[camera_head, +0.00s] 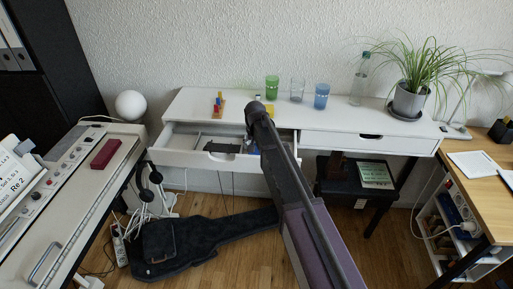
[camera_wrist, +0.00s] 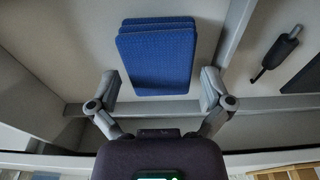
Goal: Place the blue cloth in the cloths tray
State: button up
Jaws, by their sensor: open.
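The blue cloth (camera_wrist: 158,55) shows in the wrist view as a folded, layered rectangle lying on the pale floor of a drawer. My gripper (camera_wrist: 161,88) is open, with one finger to the left of the cloth's near end and one to the right. I see no grip on the cloth. In the head view my arm reaches over the open white drawer (camera_head: 178,150); the fingers and the cloth are hard to make out there. I cannot pick out a cloths tray in either view.
Pale dividers (camera_wrist: 238,42) run beside and in front of the cloth. A dark, slim object (camera_wrist: 276,50) lies right of the divider. On the desk above stand a green glass (camera_head: 272,88), a clear glass (camera_head: 297,90), a blue glass (camera_head: 321,96) and a potted plant (camera_head: 409,101).

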aim_at(256, 150)
notch_tip(256, 150, up, 12)
jog(key=s+p, duration=0.1)
jog(key=p, duration=1)
jog(key=shift+s+p, duration=0.25)
jog(key=shift+p, duration=0.05)
jog(key=shift+f, duration=0.1)
dwell(0.5)
jog(key=s+d+g, duration=0.1)
jog(key=s+d, duration=2.2)
jog(key=s, duration=0.2)
jog(key=shift+d, duration=0.4)
